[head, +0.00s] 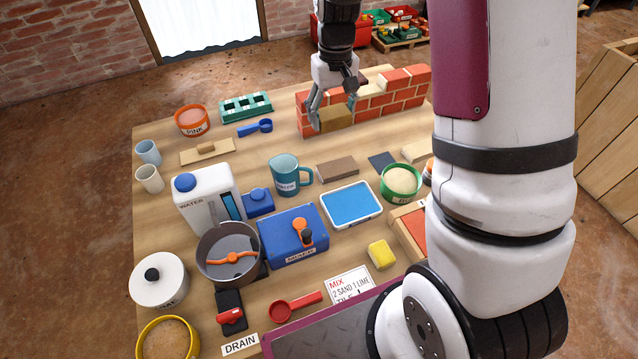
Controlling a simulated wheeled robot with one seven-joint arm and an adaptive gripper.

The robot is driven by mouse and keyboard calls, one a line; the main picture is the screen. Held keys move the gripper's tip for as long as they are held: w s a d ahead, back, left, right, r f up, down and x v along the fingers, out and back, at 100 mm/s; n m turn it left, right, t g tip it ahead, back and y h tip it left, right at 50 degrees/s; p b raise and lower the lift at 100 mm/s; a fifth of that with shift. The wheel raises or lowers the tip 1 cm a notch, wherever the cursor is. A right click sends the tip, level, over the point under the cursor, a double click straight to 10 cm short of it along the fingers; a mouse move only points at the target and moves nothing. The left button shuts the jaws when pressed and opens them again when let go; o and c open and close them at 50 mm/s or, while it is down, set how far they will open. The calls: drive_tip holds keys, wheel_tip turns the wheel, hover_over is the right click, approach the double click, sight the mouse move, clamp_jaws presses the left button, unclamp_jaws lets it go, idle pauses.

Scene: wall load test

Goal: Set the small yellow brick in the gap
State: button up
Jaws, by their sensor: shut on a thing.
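My gripper (334,106) is at the front left of the small wall, with its fingers shut on an ochre-yellow brick (336,118). The brick is in front of the wall's left part and hides some of it. I cannot tell whether it touches the wall or the table. The red brick wall (399,101) stands at the back of the table. Its top course has a gap (371,99) with pale mortar, right of my gripper and left of the upper right bricks. My gripper partly hides the area around the gap's left side.
A blue mug (287,175), a brown block (338,170), a blue tray (351,204) and a green bowl (401,182) stand in front of the wall. A blue scoop (256,128) and green mould (246,106) lie left. My arm hides the right side.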

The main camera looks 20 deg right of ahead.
sight(346, 114)
drive_tip(key=w+d+f, duration=0.1)
drive_tip(key=d+f, duration=0.1)
drive_tip(key=f, duration=0.2)
drive_tip(key=w+d+f+b, duration=0.1)
drive_tip(key=w+d+f, duration=0.1)
drive_tip(key=d+f, duration=0.1)
drive_tip(key=w+d+f, duration=0.1)
drive_tip(key=d+f, duration=0.2)
drive_tip(key=f, duration=0.2)
drive_tip(key=shift+w+d+f, duration=0.25)
drive_tip(key=shift+f, duration=0.05)
drive_tip(key=shift+w+a+f, duration=0.1)
drive_tip(key=shift+a+f, duration=0.05)
drive_tip(key=shift+a, duration=0.15)
drive_tip(key=a, duration=0.5)
drive_tip(key=w+a+f+b, duration=0.1)
drive_tip(key=a, duration=0.3)
drive_tip(key=w+a, duration=0.1)
drive_tip(key=a, duration=0.4)
drive_tip(key=shift+a+f, duration=0.15)
drive_tip(key=shift+a, duration=0.2)
drive_tip(key=shift+a+f+b, duration=0.1)
drive_tip(key=shift+b, duration=0.2)
drive_tip(key=shift+f+b, duration=0.35)
drive_tip(key=shift+f, duration=1.3)
drive_tip(key=shift+f, duration=0.2)
drive_tip(key=o, duration=1.4)
